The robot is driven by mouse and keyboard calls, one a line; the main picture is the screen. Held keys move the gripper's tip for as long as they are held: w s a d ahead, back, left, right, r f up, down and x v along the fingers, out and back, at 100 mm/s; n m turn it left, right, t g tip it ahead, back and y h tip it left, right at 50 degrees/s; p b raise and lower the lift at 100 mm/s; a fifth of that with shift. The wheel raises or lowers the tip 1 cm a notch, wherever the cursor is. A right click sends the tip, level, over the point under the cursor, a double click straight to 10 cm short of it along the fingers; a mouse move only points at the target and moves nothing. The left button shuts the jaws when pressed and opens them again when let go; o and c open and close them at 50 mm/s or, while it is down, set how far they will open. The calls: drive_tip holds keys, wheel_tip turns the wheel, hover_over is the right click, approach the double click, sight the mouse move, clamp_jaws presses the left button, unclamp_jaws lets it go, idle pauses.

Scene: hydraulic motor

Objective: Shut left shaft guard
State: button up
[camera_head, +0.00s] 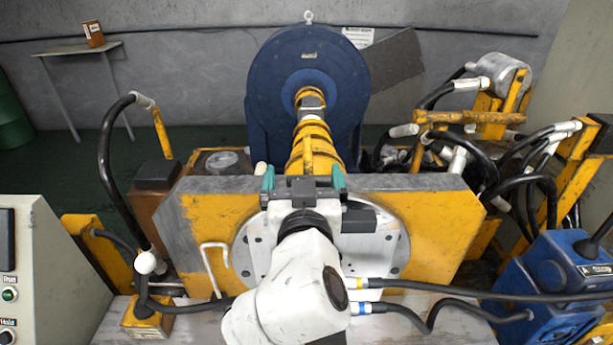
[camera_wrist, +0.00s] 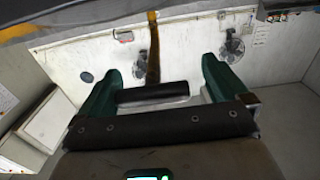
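My gripper (camera_head: 303,180) is raised in the middle of the head view, with its two green fingers apart. In the wrist view, my gripper (camera_wrist: 160,70) also shows its fingers spread, with nothing held between them. Behind it, a yellow, ribbed shaft assembly (camera_head: 316,133) runs back to a big blue round motor housing (camera_head: 339,82). A wide yellow panel (camera_head: 212,222) with grey edges stands across the front, and my arm hides its middle. A white bent handle (camera_head: 213,262) is on its left half. I cannot tell which part is the left shaft guard.
A cream control cabinet (camera_head: 48,275) stands at the left. A black hose (camera_head: 106,160) arches behind it. Blue equipment (camera_head: 553,275) and many hoses crowd the right. A small table (camera_head: 75,50) stands by the back wall. The wrist view shows a pale wall (camera_wrist: 190,40) with fans.

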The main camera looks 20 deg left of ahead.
drive_tip(key=shift+s+d, duration=0.1)
drive_tip(key=b+v, duration=0.1)
drive_tip(key=v, duration=0.9)
drive_tip(key=shift+s, duration=0.3)
